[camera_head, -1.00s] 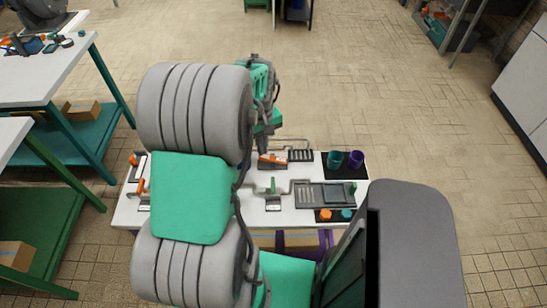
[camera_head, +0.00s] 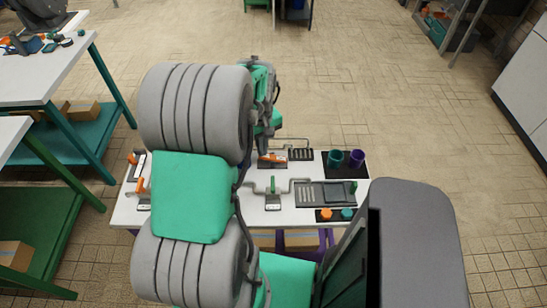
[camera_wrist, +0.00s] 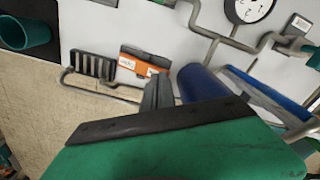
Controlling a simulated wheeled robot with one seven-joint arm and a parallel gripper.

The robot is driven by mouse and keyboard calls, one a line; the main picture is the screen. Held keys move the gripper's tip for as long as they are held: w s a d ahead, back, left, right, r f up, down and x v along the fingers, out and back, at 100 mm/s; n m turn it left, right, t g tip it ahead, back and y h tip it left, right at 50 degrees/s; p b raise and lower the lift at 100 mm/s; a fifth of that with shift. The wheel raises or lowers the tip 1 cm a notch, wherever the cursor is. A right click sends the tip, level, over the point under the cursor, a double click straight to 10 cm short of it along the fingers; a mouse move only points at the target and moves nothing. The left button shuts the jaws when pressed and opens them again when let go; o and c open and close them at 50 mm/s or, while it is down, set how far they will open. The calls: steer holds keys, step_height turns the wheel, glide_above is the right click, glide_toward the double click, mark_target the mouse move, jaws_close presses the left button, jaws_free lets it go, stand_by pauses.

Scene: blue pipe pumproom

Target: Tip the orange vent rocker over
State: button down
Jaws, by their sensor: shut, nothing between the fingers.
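The orange vent rocker (camera_head: 278,157) sits near the back edge of the white table, partly behind my gripper. In the head view my gripper (camera_head: 263,152) points down at the rocker's left part. I cannot tell whether the tips touch it.
A dark slotted rack (camera_wrist: 92,66) and grey pipe stand next to the rocker. A teal cup (camera_head: 335,158) and a purple cup (camera_head: 356,158) stand at the right on a black mat. A green-handled lever (camera_head: 273,186) is in front. A blue cylinder (camera_wrist: 202,82) lies close to the fingers.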

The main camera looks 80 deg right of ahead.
steer(key=shift+f, duration=0.1)
steer(key=shift+a+f, duration=0.15)
step_height(320, 180, up, 9)
steer(key=p, duration=0.6)
steer(key=shift+f, duration=0.15)
